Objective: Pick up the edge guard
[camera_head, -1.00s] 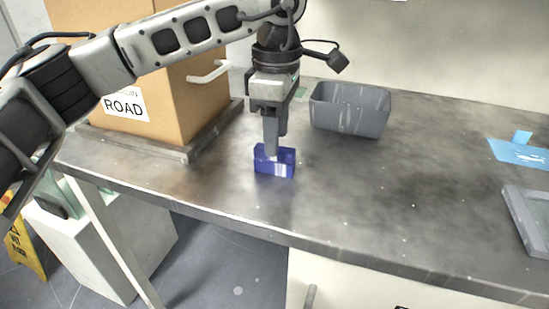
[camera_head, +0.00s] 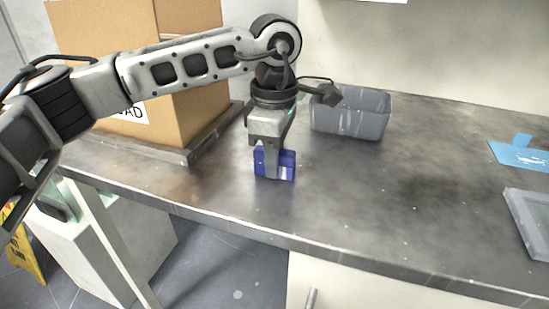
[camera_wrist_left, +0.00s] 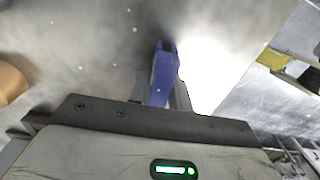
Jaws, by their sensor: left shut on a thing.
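The edge guard is a small blue block (camera_head: 287,166) near the front of the grey worktop in the head view. It also shows in the left wrist view (camera_wrist_left: 163,72), between the fingers. My left gripper (camera_head: 267,168) reaches down from above and is shut on the blue block, with a finger covering part of its near face. The block is upright and at or very near the worktop; I cannot tell if there is a gap under it. My right gripper is not in view.
A grey open bin (camera_head: 350,118) stands behind and right of the block. A cardboard box (camera_head: 185,110) sits on a grey base (camera_head: 190,155) at the left. A blue sheet (camera_head: 522,155) and a grey tray (camera_head: 515,200) lie at the right. The middle worktop is clear.

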